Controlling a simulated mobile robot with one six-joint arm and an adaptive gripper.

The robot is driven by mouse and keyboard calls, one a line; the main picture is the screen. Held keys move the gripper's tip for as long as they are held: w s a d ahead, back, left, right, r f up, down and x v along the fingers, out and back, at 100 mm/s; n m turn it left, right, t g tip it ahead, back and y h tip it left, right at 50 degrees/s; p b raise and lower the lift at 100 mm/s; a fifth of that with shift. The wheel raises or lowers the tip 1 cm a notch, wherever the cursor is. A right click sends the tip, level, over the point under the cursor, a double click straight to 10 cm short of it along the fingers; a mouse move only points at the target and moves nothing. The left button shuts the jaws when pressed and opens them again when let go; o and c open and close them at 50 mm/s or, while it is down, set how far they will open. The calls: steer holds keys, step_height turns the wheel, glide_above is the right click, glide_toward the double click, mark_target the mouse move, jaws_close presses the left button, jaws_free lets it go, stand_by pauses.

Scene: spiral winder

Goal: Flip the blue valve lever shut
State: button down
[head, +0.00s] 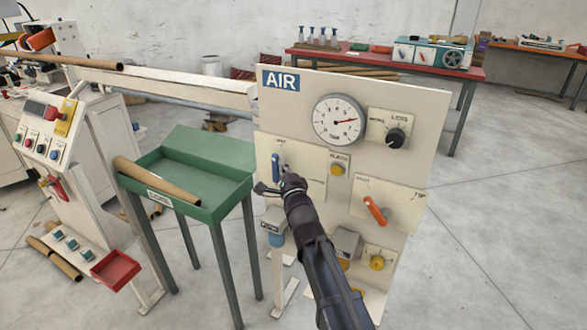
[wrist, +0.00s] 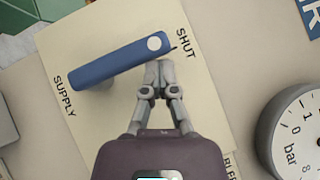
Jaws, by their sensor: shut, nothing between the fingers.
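The blue valve lever (head: 276,167) is on a cream plate on the left part of the AIR panel and looks about upright in the head view. In the wrist view the lever (wrist: 112,63) lies slanted. Its end with a white dot is by the word SHUT (wrist: 186,43), and its other end is near the word SUPPLY (wrist: 65,97). My gripper (head: 284,172) is shut and empty, just right of the lever. In the wrist view its fingertips (wrist: 158,68) are together close beside the white-dot end; I cannot tell whether they touch it.
The AIR panel (head: 438,110) also bears a pressure gauge (head: 338,120), a black knob (head: 396,138), an orange lever (head: 376,210) and yellow knobs. A green tray table (head: 208,160) with a cardboard tube stands left of it. Open floor lies to the right.

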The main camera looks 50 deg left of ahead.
steer(key=shift+r, duration=0.1)
steer(key=shift+d, duration=0.1)
steer(key=s+d, duration=0.2)
steer(key=d, duration=1)
steer(key=shift+s+d, duration=0.25)
steer(key=shift+d, duration=0.15)
stand_by(0.5)
